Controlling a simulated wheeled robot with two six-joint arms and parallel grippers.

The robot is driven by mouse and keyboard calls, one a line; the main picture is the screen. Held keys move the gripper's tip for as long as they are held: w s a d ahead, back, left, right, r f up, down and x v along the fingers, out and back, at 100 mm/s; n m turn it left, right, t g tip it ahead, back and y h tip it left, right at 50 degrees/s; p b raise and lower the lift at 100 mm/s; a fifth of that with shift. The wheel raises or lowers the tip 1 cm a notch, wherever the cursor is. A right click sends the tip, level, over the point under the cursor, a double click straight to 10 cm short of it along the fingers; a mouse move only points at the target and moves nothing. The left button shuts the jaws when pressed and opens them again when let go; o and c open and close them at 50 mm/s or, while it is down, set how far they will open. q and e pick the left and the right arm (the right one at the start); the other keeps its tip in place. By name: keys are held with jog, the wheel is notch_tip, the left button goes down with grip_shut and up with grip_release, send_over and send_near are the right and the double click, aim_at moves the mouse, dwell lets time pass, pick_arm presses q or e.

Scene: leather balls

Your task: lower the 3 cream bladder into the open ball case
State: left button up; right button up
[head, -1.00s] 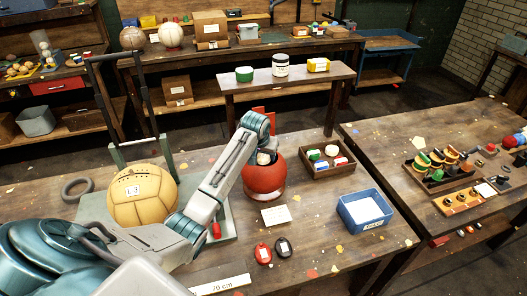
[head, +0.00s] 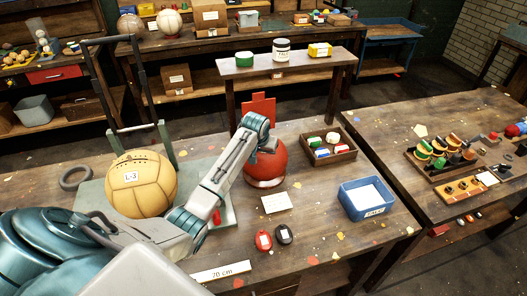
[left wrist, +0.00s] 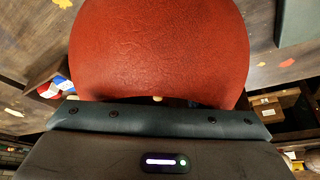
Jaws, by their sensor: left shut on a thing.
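The red leather ball case (head: 268,165) sits on the workbench in a pale ring, and it fills the top of the left wrist view (left wrist: 160,50). My left gripper (head: 264,146) is directly over its top, pointing down, with its fingers hidden. In the left wrist view the gripper's dark body lies against the near side of the case. Only a small cream spot (left wrist: 157,98) shows there, between gripper and case; the rest of the cream bladder and the case's opening are hidden. My right gripper is not in view.
A yellow ball marked L-3 (head: 142,183) stands at the left on a grey-green platform. A wooden tray of tins (head: 347,152), a blue bin (head: 366,212), a paper card (head: 279,202) and red and black tags (head: 264,240) lie to the right and front. A red panel (head: 258,106) stands behind the case.

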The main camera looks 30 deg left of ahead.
pick_arm(q)
jog(key=shift+s+d+f, duration=0.1)
jog(key=shift+s+f, duration=0.1)
jog(key=shift+f, duration=0.2)
jog(key=o, duration=0.9)
jog(key=shift+o, duration=0.9)
jog(key=shift+f, duration=0.15)
jog(key=shift+r+b, duration=0.4)
jog(key=shift+r, duration=0.05)
jog(key=shift+o, duration=0.3)
jog(key=v, duration=0.1)
jog(key=b+v, duration=0.1)
jog(key=v, duration=0.2)
jog(key=shift+w+r+b, duration=0.25)
jog(key=shift+r+b, duration=0.05)
jog(key=shift+r, duration=0.25)
jog(key=b+v, duration=0.1)
jog(key=v, duration=0.5)
jog(key=shift+s, duration=0.3)
jog(key=shift+f, duration=0.1)
